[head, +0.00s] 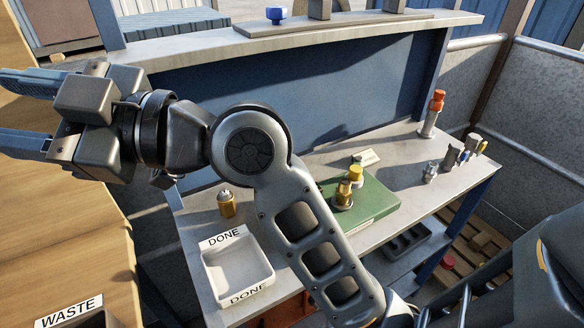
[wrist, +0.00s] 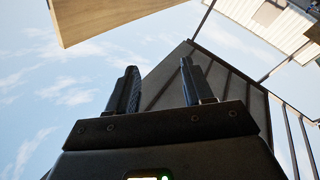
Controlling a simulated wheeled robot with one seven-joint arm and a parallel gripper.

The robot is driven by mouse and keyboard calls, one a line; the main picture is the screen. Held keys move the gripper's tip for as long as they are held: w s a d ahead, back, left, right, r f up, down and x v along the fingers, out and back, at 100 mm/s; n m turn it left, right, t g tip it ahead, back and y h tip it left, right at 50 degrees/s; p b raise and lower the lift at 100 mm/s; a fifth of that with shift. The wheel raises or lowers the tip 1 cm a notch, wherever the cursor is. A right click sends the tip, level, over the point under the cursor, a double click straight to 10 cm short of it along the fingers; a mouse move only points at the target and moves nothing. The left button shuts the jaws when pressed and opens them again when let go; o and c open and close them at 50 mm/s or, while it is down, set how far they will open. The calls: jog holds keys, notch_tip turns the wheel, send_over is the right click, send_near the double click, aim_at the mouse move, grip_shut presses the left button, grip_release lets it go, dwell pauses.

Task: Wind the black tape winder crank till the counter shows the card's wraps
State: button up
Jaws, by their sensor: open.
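My gripper (head: 10,112) is at the far left of the head view, raised and pointing left, with its blue-grey fingers apart and nothing between them. In the wrist view the two dark fingers of my gripper (wrist: 159,68) stand apart against sky and a dark panelled structure. I cannot make out a black tape winder, its crank or its counter in either view. A small white card (head: 367,157) lies at the back of the workbench, its writing too small to read. My arm hides part of the bench.
The grey workbench (head: 300,165) holds a white DONE tray (head: 236,268), a brass fitting (head: 226,203), a green block (head: 375,205) with brass fittings, and an orange-topped post (head: 433,113). A blue knob (head: 276,14) sits on the upper shelf. A wooden surface (head: 60,220) with a WASTE label is at left.

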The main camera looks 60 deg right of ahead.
jog(key=s+d+f+n+g+h+b, duration=0.1)
jog(key=s+d+f+n+g+h, duration=0.2)
jog(key=s+d+f+n+g, duration=0.2)
jog(key=s+d+f+n+g+h+b, duration=0.1)
jog(key=s+d+f+n+g+h, duration=0.2)
jog(key=s+d+f+n+g, duration=0.3)
jog(key=s+d+f+n+g+h+b, duration=0.1)
jog(key=s+d+f+n+g+h, duration=0.3)
jog(key=d, duration=0.8)
jog(key=shift+s+d+f+n+g+b, duration=0.1)
jog(key=shift+s+f+n+g+b, duration=0.1)
jog(key=shift+s+f+n+g, duration=0.45)
jog(key=shift+s+d+f+n+g+b, duration=0.15)
jog(key=shift+s+f+n+g, duration=0.2)
jog(key=shift+s+n+g, duration=0.45)
notch_tip(320, 180, down, 10)
jog(key=b, duration=0.8)
jog(key=shift+s+a+f+b, duration=0.1)
jog(key=shift+s+b, duration=0.05)
jog(key=shift+b, duration=0.15)
jog(key=shift+r+p, duration=0.3)
